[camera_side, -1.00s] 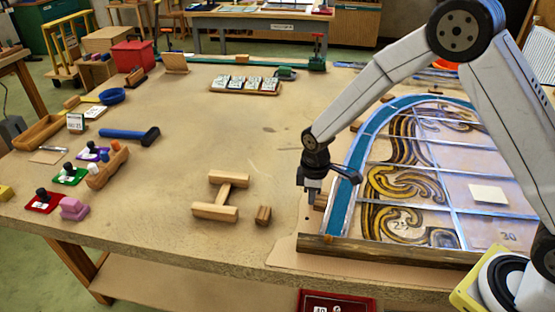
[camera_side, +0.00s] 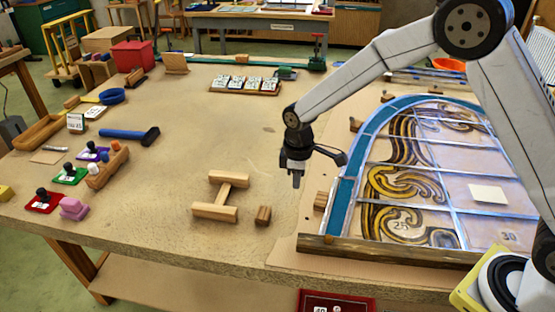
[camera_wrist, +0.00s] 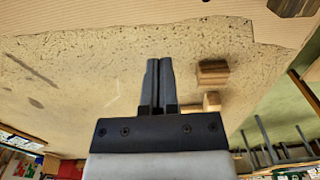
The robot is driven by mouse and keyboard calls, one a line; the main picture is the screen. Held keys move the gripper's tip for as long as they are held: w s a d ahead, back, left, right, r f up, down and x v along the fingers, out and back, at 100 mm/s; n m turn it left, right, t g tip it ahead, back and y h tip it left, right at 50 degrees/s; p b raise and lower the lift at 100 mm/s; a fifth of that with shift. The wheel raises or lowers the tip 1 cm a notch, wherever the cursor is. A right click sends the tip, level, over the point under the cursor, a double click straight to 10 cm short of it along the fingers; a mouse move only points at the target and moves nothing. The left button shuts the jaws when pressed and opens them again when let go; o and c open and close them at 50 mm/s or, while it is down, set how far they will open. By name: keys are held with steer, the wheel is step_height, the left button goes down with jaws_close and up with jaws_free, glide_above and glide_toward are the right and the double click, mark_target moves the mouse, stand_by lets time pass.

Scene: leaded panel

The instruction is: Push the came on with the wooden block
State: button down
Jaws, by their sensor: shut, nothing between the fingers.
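My gripper (camera_side: 297,181) is shut and empty, hanging above the table just left of the leaded panel (camera_side: 415,180). Its fingers also show shut in the wrist view (camera_wrist: 158,68). A small wooden block (camera_side: 321,200) sits at the panel's left edge, right of my fingertips. A pale strip, perhaps the came (camera_side: 333,203), runs along the teal left border there; I cannot tell how it is seated. Another small wooden block (camera_side: 263,215) lies left of the panel, also in the wrist view (camera_wrist: 212,72).
An H-shaped wooden piece (camera_side: 222,196) lies left of the small loose block. A dark wooden batten (camera_side: 390,252) runs along the panel's front edge. A blue-handled hammer (camera_side: 128,134) and several stamps lie at the left.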

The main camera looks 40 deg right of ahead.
steer(key=shift+r, duration=2.6)
steer(key=s+d+m+t, duration=0.1)
steer(key=s+d+m, duration=0.3)
steer(key=s, duration=0.5)
steer(key=s+d+m+t, duration=0.1)
steer(key=s+d+m, duration=0.4)
steer(key=s, duration=0.4)
steer(key=shift+s+d+r+t, duration=0.15)
steer(key=shift+s+t, duration=0.15)
steer(key=shift+s, duration=0.05)
